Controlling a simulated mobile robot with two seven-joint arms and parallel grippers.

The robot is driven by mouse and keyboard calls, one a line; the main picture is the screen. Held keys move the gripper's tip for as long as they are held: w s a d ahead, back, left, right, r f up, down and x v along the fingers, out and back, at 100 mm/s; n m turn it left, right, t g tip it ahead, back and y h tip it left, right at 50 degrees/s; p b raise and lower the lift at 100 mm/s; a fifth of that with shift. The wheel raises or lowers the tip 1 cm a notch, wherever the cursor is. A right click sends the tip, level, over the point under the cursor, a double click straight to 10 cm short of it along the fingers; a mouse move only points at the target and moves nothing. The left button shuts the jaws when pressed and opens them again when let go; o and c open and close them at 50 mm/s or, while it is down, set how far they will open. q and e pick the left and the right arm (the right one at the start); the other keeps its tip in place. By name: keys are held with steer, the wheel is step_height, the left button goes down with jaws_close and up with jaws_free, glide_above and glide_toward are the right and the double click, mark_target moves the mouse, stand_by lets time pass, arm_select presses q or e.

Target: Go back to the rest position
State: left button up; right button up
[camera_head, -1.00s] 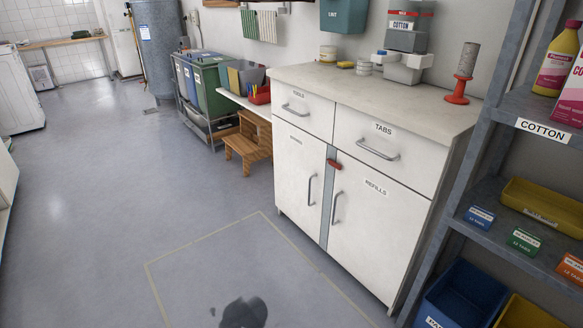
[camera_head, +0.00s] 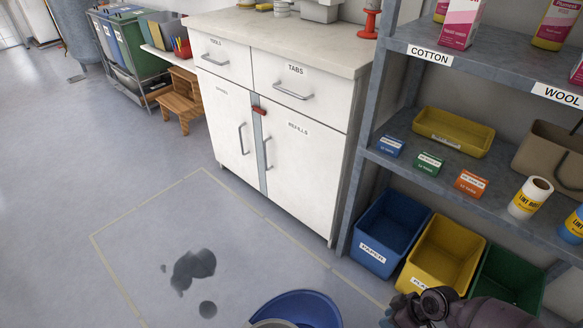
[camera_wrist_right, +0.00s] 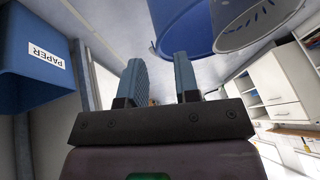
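My right arm (camera_head: 440,305) enters at the bottom right of the head view, low in front of the shelf bins; its fingers are not clear there. In the right wrist view my right gripper (camera_wrist_right: 160,78) shows two blue-grey fingers standing apart, with nothing held between them. My left arm and gripper are not in view.
A blue round tub (camera_head: 305,308) shows at the bottom edge. A shelf rack (camera_head: 480,65) stands at right, with blue (camera_head: 392,232), yellow (camera_head: 440,255) and green (camera_head: 508,278) bins below. A white cabinet (camera_head: 300,160) stands behind. Floor is free at left, with dark stains (camera_head: 193,268).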

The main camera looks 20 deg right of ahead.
steer(key=shift+s+a+r+t+h, duration=0.95)
steer(key=shift+s+a+r+t, duration=1.45)
steer(key=shift+r, duration=3.3)
steer(key=shift+s+a+r+t+h, duration=1.05)
steer(key=shift+s+a+r, duration=2.5)
steer(key=shift+r, duration=2.15)
arm_select(q)
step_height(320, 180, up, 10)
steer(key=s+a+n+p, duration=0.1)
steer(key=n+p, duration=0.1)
steer(key=p, duration=1.5)
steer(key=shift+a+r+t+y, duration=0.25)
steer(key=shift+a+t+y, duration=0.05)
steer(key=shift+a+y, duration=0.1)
arm_select(e)
step_height(320, 180, up, 10)
steer(key=s+d+m, duration=0.1)
steer(key=m, duration=0.2)
steer(key=shift+d+r+t, duration=0.2)
steer(key=shift+d+t, duration=0.05)
steer(key=shift+t, duration=0.1)
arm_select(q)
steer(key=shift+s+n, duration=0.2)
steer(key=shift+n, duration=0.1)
arm_select(e)
steer(key=shift+w+a, duration=0.1)
